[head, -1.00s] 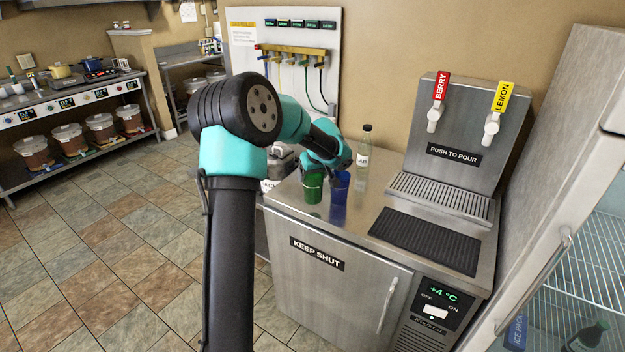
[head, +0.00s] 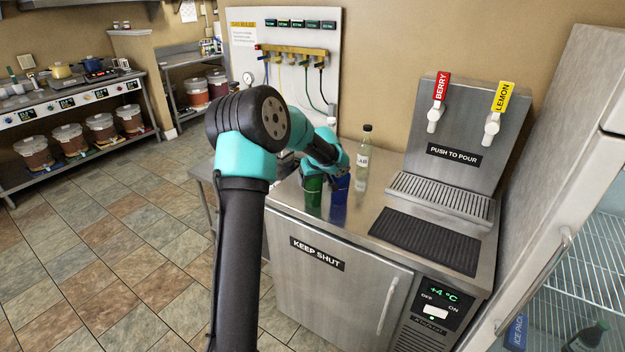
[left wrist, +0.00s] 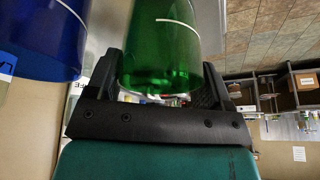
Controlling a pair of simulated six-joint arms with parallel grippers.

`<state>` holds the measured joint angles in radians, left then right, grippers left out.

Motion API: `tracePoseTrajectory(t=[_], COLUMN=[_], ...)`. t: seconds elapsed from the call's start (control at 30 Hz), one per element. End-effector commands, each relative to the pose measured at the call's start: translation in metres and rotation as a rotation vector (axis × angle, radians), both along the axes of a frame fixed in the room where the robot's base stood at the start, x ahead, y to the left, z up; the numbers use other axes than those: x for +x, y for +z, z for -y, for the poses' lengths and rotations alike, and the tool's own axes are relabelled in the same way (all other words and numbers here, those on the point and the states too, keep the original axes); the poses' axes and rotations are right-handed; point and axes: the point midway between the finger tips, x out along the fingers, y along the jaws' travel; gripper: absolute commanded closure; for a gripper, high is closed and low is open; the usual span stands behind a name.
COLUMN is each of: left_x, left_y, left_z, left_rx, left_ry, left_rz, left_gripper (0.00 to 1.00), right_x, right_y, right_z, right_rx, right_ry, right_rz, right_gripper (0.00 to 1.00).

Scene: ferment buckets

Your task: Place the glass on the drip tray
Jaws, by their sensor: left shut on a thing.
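A green glass (head: 313,190) stands at the left end of the steel counter, and it also shows in the left wrist view (left wrist: 160,50). My left gripper (left wrist: 163,88) is shut on the green glass, one finger on each side of it. In the head view my left arm partly hides the glass. A blue glass (head: 339,188) stands just right of it and also shows in the left wrist view (left wrist: 42,38). The drip tray (head: 441,196) is a slatted metal grate under the two taps, at the back right of the counter. My right gripper is not in view.
A clear bottle (head: 363,158) with a dark cap stands behind the blue glass. A black ribbed mat (head: 424,236) lies in front of the drip tray. The berry tap (head: 435,113) and lemon tap (head: 492,125) hang above the tray. An open fridge door (head: 545,190) borders the right.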

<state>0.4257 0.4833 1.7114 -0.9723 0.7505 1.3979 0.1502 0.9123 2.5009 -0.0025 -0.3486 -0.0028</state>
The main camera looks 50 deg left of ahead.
Motion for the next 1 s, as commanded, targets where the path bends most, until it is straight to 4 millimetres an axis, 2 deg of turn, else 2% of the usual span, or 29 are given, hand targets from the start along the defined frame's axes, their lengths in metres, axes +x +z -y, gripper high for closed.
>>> tracePoseTrajectory(t=[0.33,0.37,0.6,0.87,1.0], left_x=[-0.0001,-0.0002,-0.0002,0.0,-0.0002], left_y=[-0.0028,-0.0027,-0.0025,-0.0015,0.0053], left_z=[0.0,0.0001,0.0001,0.0,0.0017], left_rx=[0.0,0.0,0.0,0.0,0.0], left_ry=[0.0,0.0,0.0,0.0,0.0], left_rz=[0.0,0.0,0.0,0.0,0.002], left_gripper=[0.7,0.23,0.0,0.0,0.0], right_x=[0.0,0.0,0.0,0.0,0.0], right_y=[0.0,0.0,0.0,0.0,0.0], right_z=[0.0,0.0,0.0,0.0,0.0], right_rx=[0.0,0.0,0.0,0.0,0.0], right_ry=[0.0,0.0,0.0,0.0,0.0], right_rz=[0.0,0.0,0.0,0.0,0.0], right_gripper=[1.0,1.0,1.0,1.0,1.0])
